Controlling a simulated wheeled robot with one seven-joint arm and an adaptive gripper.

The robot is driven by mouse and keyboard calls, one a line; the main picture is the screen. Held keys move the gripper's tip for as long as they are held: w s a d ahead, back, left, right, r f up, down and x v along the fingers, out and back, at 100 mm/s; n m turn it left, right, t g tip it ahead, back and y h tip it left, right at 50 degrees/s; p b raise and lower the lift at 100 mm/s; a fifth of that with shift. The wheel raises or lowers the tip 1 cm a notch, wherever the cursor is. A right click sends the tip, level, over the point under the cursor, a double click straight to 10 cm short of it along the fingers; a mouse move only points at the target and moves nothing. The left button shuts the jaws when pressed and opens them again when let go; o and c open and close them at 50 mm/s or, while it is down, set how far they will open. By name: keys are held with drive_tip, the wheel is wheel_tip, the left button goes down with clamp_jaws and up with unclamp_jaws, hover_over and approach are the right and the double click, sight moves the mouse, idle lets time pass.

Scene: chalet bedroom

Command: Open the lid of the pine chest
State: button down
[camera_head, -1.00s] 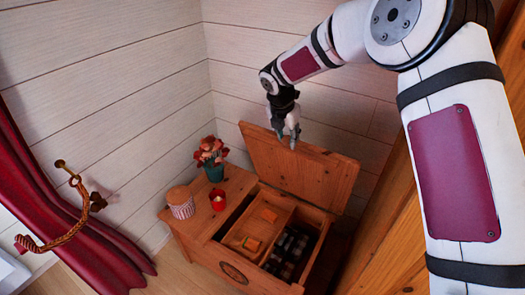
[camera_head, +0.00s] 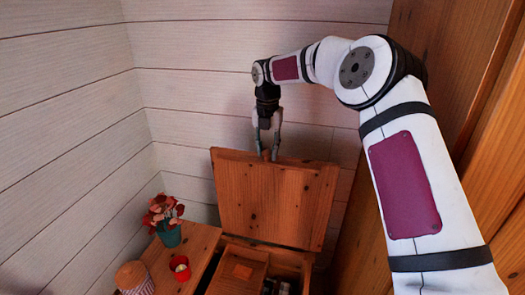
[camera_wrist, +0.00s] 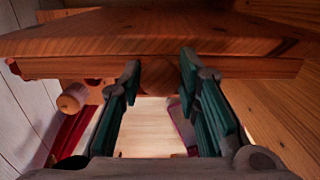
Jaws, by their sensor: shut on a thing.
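The pine chest (camera_head: 233,246) stands low at the bottom of the head view, its front cut off by the frame. Its lid (camera_head: 272,205) is raised and stands steeply up at the back. My gripper (camera_head: 267,154) is at the lid's top edge, pointing down, its jaws shut on the round wooden knob. In the wrist view the knob (camera_wrist: 158,76) shows between the two dark green fingers (camera_wrist: 160,70), and the lid (camera_wrist: 160,40) spans the picture behind it.
Left of the opening, a wooden top holds a plant in a teal pot (camera_head: 169,234), a red cup (camera_head: 180,268) and a striped jar (camera_head: 134,279). Dark round items (camera_head: 277,287) lie inside the chest. Pale plank walls stand behind; a wooden panel (camera_head: 425,110) rises at right.

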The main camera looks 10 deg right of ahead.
idle(0.3)
drive_tip(key=c, duration=1.2)
unclamp_jaws()
wheel_tip(320, 180, up, 12)
drive_tip(key=shift+s+a, duration=0.1)
drive_tip(key=shift+s, duration=0.05)
